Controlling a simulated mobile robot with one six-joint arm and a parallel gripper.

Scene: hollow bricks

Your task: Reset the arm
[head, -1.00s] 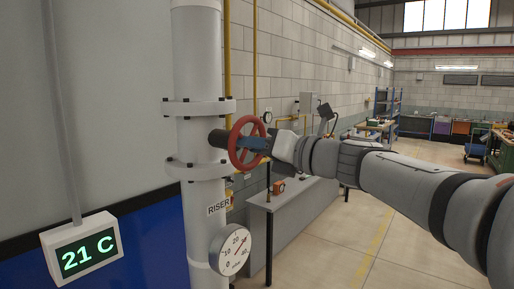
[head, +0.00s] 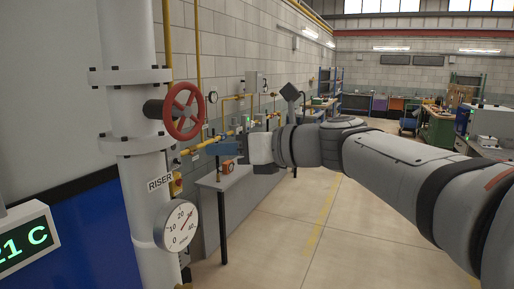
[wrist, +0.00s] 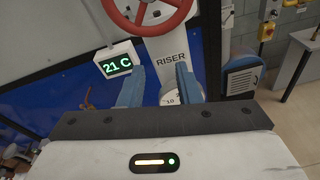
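My arm reaches in from the right in the head view, and my gripper (head: 222,148) points left with its blue fingers. In the wrist view the two blue fingers of my gripper (wrist: 160,78) stand wide apart with nothing between them. The red handwheel (head: 183,111) sits on the white riser pipe (head: 137,110), up and to the left of the fingers, with a visible gap. The wheel also shows at the top of the wrist view (wrist: 152,30), beyond the fingertips.
A round gauge (head: 178,225) is on the riser below the wheel. A green "21 C" display (head: 25,247) is at the lower left. A grey bench (head: 228,190) with an orange item (head: 228,167) stands along the wall behind my gripper. Open floor (head: 330,235) lies to the right.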

